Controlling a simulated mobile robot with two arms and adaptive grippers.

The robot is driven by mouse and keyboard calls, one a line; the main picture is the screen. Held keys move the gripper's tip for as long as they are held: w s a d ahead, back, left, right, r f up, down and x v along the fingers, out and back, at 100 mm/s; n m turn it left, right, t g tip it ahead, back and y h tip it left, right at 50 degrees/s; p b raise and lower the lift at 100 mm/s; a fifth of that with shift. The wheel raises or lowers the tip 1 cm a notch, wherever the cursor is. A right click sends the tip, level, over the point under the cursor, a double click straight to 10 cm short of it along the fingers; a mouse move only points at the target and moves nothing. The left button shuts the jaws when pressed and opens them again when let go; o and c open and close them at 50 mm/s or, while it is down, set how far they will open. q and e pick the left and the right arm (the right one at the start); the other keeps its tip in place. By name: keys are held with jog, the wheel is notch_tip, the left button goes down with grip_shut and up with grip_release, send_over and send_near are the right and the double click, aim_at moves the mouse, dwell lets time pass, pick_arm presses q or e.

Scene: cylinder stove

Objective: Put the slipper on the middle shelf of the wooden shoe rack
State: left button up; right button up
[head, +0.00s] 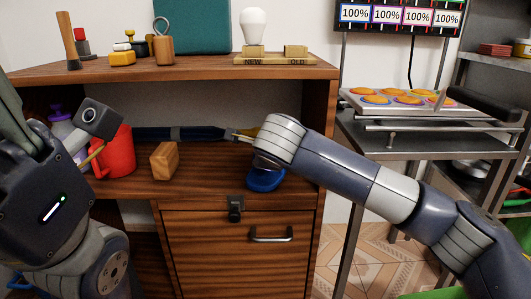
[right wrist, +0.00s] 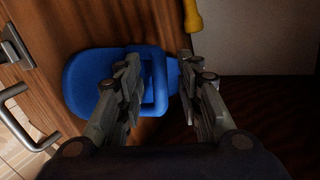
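The blue slipper (head: 265,180) lies on the lower wooden surface of the cabinet, partly hidden by my right arm. In the right wrist view the slipper (right wrist: 95,85) and its raised strap show close below the fingers. My right gripper (right wrist: 160,95) is open, with a gap between its fingers. The left finger overlaps the slipper and the other is beside the strap; contact is unclear. My left gripper (head: 12,110) is at the left edge, cut off, so its opening does not show. I cannot clearly make out the wooden shoe rack.
A wooden block (head: 164,160) and a red mug (head: 115,152) stand left of the slipper. A dark blue long object (head: 180,133) lies behind. The cabinet door has a metal handle (head: 271,236). A metal stove table (head: 430,140) stands at right.

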jog(key=v, duration=1.2)
jog(key=shift+d, duration=0.1)
